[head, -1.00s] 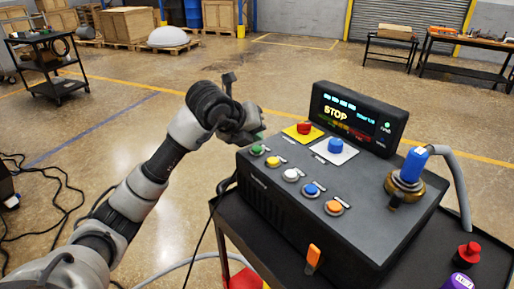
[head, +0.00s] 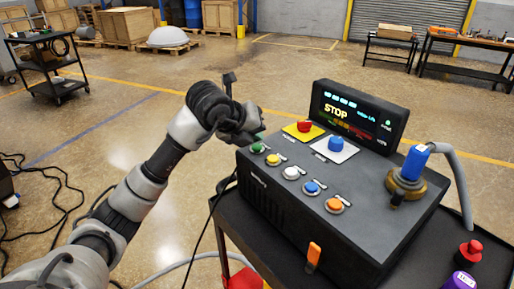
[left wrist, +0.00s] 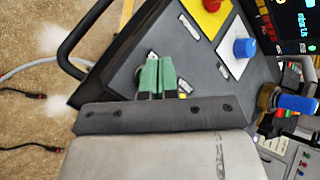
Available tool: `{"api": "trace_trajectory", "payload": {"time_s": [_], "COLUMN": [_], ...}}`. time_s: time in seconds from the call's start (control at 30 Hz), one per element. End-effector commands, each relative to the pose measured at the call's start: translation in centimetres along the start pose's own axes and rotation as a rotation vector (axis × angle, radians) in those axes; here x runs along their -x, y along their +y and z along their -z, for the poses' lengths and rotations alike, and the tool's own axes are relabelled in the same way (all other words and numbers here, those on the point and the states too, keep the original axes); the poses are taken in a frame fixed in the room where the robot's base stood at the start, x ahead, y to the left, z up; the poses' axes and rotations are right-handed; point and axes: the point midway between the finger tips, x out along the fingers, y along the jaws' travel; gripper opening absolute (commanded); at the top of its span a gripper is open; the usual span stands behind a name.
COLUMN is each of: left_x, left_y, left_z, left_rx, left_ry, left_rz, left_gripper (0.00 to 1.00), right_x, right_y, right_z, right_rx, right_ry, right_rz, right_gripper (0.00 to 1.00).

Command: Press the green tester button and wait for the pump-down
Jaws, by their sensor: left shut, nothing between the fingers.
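The dark tester box (head: 300,225) carries a row of buttons on its sloping top. The green button (head: 256,148) is at the row's far left end. My left gripper (head: 260,136) is just above and behind it, with a small gap seeming to show between them. In the left wrist view its green fingers (left wrist: 157,76) are shut together with nothing between them, over the box top. The green button is not visible there, apparently hidden by the gripper. The display (head: 352,115) is lit and reads STOP, with smaller coloured text and bars. My right gripper is not seen.
Red (head: 304,126) and blue (head: 335,143) knobs stand behind the row. A blue-topped brass fitting (head: 409,175) with a grey hose is at the right. The box sits on a black cart (head: 415,262). Cables lie on the floor at left.

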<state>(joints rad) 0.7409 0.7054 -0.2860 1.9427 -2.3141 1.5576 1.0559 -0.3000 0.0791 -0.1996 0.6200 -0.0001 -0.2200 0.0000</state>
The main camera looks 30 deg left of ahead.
Motion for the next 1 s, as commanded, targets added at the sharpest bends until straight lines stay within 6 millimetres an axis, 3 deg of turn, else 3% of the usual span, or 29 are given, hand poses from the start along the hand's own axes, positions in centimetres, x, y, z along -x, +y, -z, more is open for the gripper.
{"api": "trace_trajectory", "payload": {"time_s": [1.0], "left_x": [-0.65], "left_y": [0.48], "left_z": [0.48], "left_rx": [0.000], "left_ry": [0.000], "left_rz": [0.000], "left_gripper": [0.00], "right_x": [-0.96], "right_y": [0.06], "right_z": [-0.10], "right_rx": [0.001], "right_ry": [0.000], "right_rz": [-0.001], "right_gripper": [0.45]}}
